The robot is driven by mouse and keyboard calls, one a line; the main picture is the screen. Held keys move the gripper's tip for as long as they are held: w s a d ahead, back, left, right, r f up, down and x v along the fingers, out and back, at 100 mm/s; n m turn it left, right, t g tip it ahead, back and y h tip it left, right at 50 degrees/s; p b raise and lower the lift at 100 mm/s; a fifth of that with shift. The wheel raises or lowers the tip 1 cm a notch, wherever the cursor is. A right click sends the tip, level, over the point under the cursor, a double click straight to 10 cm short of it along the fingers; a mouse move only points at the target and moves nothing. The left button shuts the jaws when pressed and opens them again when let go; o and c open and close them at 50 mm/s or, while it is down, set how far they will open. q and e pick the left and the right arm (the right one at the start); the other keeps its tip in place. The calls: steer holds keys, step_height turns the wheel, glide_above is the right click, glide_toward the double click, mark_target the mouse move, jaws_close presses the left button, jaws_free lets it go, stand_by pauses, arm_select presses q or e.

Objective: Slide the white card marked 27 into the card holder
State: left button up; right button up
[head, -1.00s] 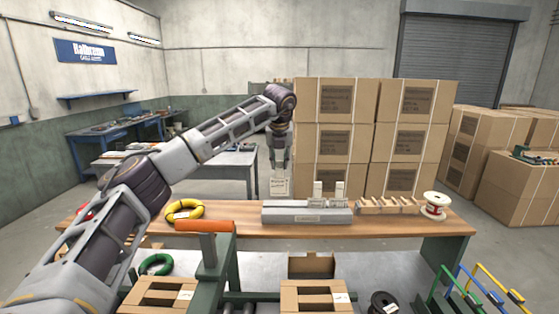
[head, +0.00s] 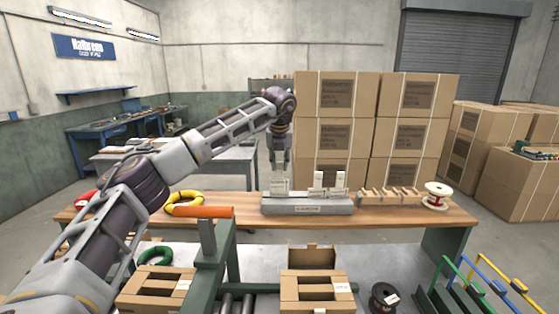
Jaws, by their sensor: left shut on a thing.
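My left gripper (head: 279,165) points down over the left end of the grey card holder (head: 308,207) on the wooden bench. It is shut on a white card (head: 279,186), whose print is too small to read. The card is upright and its lower edge is at the holder's top; I cannot tell whether it is inside a slot. Two other white cards (head: 318,180) (head: 339,181) stand upright in the holder's right part. My right gripper is not in view.
A wooden rack (head: 388,196) and a white spool (head: 437,194) stand right of the holder. A yellow coil (head: 184,203) lies to the left on the bench (head: 240,221). Stacked cartons (head: 375,130) stand behind.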

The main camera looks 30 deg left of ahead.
arm_select(q)
steer(key=shift+f, duration=0.4)
steer(key=o, duration=1.1)
steer(key=shift+r, duration=0.15)
steer(key=shift+v, duration=5.9)
steer(key=shift+s+d, duration=0.1)
